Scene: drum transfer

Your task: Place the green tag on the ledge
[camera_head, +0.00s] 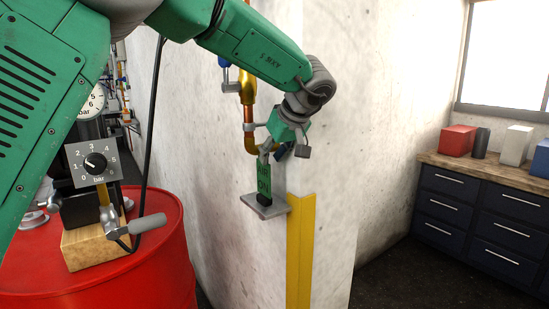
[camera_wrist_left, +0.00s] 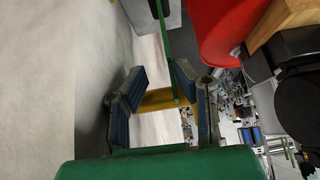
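The green tag (camera_head: 264,180) has dark lettering and a black lower end. It stands upright on the small grey ledge (camera_head: 250,203) on the wall corner. In the left wrist view the tag (camera_wrist_left: 164,35) shows edge-on as a thin green strip, with the grey ledge (camera_wrist_left: 142,14) at the top. My left gripper (camera_head: 283,153) is just above and beside the tag's upper end. In the wrist view its blue-padded fingers (camera_wrist_left: 160,90) are apart, with the tag's end close to the right finger. I cannot tell whether they touch. My right gripper is not in view.
A yellow corner guard (camera_head: 300,250) runs below the ledge. A copper and brass pipe (camera_head: 249,115) is on the wall behind the gripper. A red drum (camera_head: 150,270) with a gauge unit (camera_head: 94,165) stands at left. A dark cabinet (camera_head: 480,210) stands at right.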

